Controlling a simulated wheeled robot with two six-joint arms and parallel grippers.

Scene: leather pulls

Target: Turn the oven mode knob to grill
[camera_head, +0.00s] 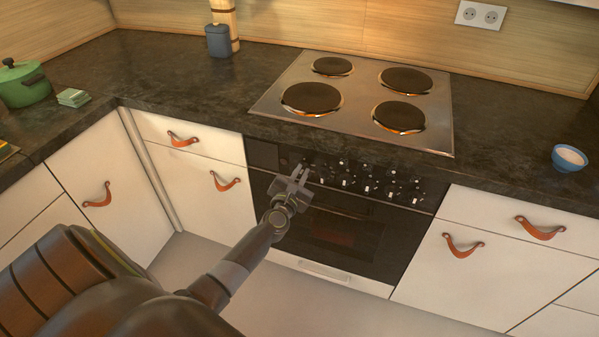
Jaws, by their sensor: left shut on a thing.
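The black oven (345,234) is built in under the counter, with a row of several dark knobs (369,186) with white marks along its front panel. My left gripper (301,172) is at the left end of that row, against the panel. It is shut on a knob there, which the fingers mostly hide. I cannot read the knob's setting or any mode marks at this size. The oven door below is closed, with a dim reddish glow in its window. My right gripper is not in view.
A hob (357,75) with several round plates lies above the oven. A green pot (23,84), a dark blue container (219,41) and a blue bowl (569,158) stand on the dark counter. White drawers with leather pulls flank the oven. The floor in front looks clear.

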